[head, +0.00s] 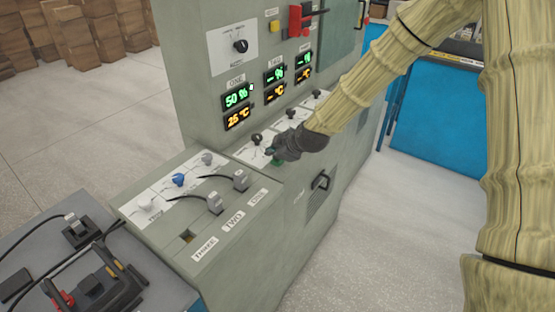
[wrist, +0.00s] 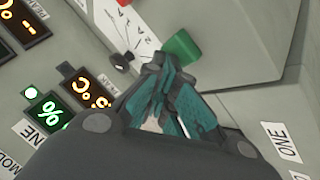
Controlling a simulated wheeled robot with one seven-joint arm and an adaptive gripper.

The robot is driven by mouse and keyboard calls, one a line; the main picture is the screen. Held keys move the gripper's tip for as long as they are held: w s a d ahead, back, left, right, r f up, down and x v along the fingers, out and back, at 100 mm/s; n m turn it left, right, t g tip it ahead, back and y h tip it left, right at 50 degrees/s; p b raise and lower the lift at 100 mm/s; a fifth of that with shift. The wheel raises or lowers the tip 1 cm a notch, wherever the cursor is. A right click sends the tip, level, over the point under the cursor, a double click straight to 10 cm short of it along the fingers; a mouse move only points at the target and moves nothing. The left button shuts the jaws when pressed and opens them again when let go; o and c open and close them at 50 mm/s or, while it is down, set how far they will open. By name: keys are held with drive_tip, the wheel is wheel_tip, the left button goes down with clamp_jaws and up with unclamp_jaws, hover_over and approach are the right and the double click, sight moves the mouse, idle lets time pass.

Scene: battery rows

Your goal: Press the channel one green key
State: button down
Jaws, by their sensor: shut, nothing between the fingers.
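A green key (wrist: 182,47) sits on the sloped panel by a small dial in the wrist view. In the head view only a bit of green (head: 278,162) shows under my fingertips, below the display column labelled ONE (head: 236,81). My gripper (head: 270,153) is shut and empty, low over the panel. In the wrist view its closed fingertips (wrist: 160,62) are right beside the key and overlap its lower left edge. I cannot tell whether they touch it. The channel one display (head: 237,97) reads 50 % in green, with 25 °C in orange below.
Black knobs (head: 290,113) run along the panel towards channels two and three. A lower console (head: 147,204) with knobs, grey plugs and cables stands at front left. A red switch (head: 299,18) is on the upper cabinet. Open floor lies to the right.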

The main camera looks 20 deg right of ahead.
sight(275, 161)
drive_tip(key=shift+r+p, duration=0.6)
drive_tip(key=shift+r, duration=0.2)
wheel_tip(275, 161, up, 5)
drive_tip(key=p, duration=0.3)
idle(0.6)
idle(0.6)
